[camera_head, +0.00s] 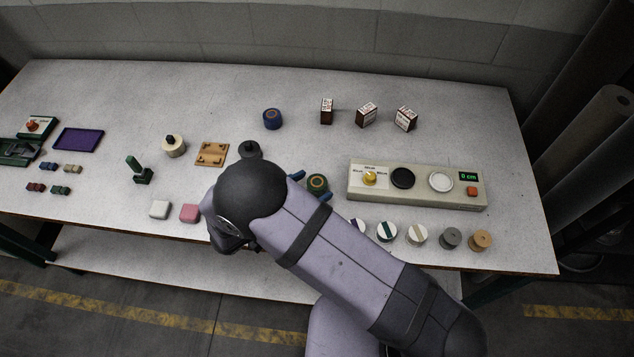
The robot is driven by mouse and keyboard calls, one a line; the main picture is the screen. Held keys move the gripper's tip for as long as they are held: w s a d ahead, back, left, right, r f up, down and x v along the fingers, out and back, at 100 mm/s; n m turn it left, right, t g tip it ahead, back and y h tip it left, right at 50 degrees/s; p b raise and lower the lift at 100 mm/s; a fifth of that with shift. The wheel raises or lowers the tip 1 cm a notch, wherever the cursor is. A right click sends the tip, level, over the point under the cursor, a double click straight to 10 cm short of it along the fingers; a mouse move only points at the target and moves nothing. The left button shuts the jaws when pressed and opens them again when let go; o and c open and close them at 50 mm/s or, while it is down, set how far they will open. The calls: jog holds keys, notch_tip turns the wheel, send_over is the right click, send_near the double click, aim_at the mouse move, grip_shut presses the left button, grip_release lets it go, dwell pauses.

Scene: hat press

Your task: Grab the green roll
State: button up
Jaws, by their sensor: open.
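The green roll (317,183) has a tan top with a dark centre and stands on the table left of the beige control panel. My gripper (312,186) is open, with one blue fingertip at the upper left of the roll and the other at its lower right. The roll shows between or just beyond the fingertips; I cannot tell their height or whether they touch it. My arm hides most of the gripper.
A blue roll (272,119) stands further back. The beige panel (415,198) with round discs lies to the right. Several round pieces line the front edge, including a grey one (450,238). A wooden plate (211,154) lies left.

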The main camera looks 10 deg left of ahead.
aim_at(315, 183)
jog(key=shift+p+x, duration=0.5)
jog(key=shift+x, duration=1.15)
jog(key=c, duration=1.2)
jog(key=shift+o, duration=0.2)
jog(key=shift+r, duration=0.1)
jog(key=shift+a+r, duration=0.1)
